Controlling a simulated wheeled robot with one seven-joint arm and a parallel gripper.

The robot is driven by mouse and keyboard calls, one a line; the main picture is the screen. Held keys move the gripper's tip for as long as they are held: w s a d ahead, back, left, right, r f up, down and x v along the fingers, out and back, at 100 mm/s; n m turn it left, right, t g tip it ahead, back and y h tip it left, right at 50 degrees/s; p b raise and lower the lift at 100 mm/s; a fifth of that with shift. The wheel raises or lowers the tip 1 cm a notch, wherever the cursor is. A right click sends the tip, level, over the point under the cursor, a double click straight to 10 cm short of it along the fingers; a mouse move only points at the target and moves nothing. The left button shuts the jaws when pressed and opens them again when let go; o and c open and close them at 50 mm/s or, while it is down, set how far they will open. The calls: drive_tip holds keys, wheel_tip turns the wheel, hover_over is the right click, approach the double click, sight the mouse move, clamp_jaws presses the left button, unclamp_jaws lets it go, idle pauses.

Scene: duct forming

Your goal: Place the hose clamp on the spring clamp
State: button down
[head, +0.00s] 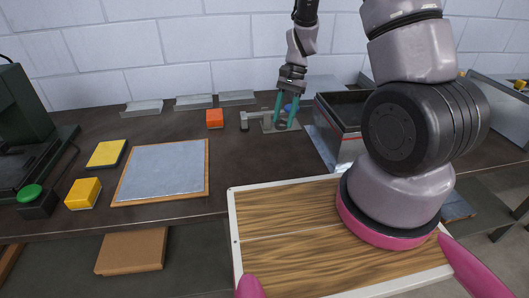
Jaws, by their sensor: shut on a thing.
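My gripper (285,122) reaches down at the back of the bench, its two teal fingers pointing at the surface. A small dark ring-like thing (281,125) sits between the fingertips; it looks like the hose clamp, gripped low, close to a grey plate. Whether it touches the plate I cannot tell. A grey clamp-like fixture (256,117) stands just left of the fingers; it may be the spring clamp, but it is too small to be sure. The fingers hide part of this spot.
A dark open box (342,147) with a red and grey wall stands close right of the gripper. An orange block (215,118) stands to the left. A wood-framed grey board (163,171), yellow blocks (84,193) and a green button (31,194) lie further left. Bench between is clear.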

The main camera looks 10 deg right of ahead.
hover_over(279, 151)
drive_tip(key=d, duration=0.1)
drive_tip(key=f, duration=0.3)
drive_tip(key=w+f, duration=0.1)
drive_tip(key=f, duration=0.1)
drive_tip(key=shift+f, duration=2.45)
drive_tip(key=shift+s+f, duration=0.1)
drive_tip(key=shift+c, duration=1.8)
unclamp_jaws()
